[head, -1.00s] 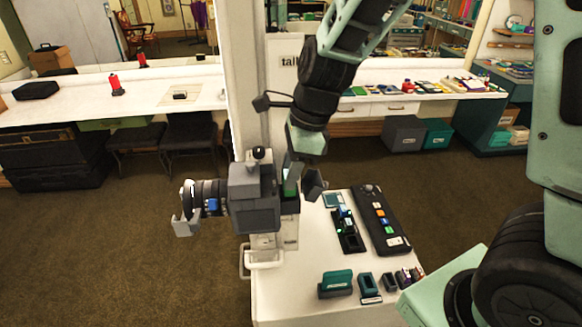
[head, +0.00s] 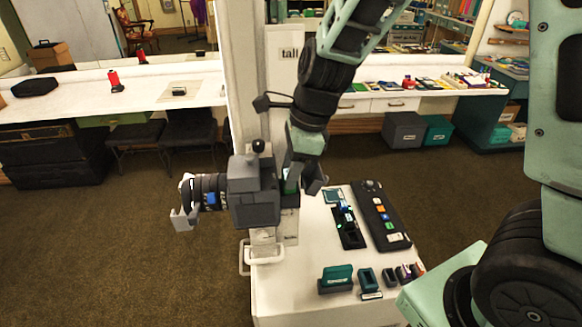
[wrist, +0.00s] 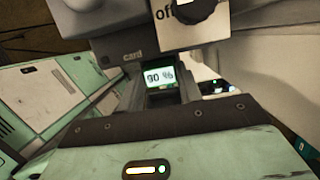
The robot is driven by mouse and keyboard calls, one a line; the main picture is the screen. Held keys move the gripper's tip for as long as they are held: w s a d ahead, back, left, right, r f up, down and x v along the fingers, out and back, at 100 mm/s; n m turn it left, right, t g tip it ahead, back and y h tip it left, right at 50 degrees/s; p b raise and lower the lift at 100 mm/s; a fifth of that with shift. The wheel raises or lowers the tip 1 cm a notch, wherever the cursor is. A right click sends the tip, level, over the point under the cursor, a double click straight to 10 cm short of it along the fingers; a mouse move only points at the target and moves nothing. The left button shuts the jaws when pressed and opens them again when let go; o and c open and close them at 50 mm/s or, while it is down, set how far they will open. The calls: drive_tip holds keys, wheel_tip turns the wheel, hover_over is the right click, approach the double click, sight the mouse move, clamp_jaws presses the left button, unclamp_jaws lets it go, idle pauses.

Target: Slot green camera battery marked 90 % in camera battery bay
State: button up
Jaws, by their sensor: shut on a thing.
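The camera (head: 253,205) is a dark grey body with a lens pointing left, held up at the near left of the white cart. My gripper (head: 303,182) is at its right side. In the wrist view, my gripper (wrist: 160,88) is shut on the battery (wrist: 160,75), whose lit end reads 90 %. The battery sits between the fingers, right up against the camera body (wrist: 120,50), just below and right of the word "card". The bay opening is hidden, and I cannot tell how deep the battery sits in it.
The white cart (head: 285,290) carries a black charger (head: 350,238), a long dark panel with coloured keys (head: 382,215), and several small teal and dark blocks (head: 337,278) along its front. Open carpet lies to the left. A long white counter (head: 140,95) runs behind.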

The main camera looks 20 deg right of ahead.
drive_tip(key=shift+f+b, duration=0.3)
drive_tip(key=shift+f, duration=0.3)
drive_tip(key=o, duration=1.1)
drive_tip(key=shift+r, duration=0.15)
wheel_tip(320, 180, up, 7)
drive_tip(key=p, duration=0.7)
drive_tip(key=shift+p, duration=0.35)
drive_tip(key=shift+d, duration=0.1)
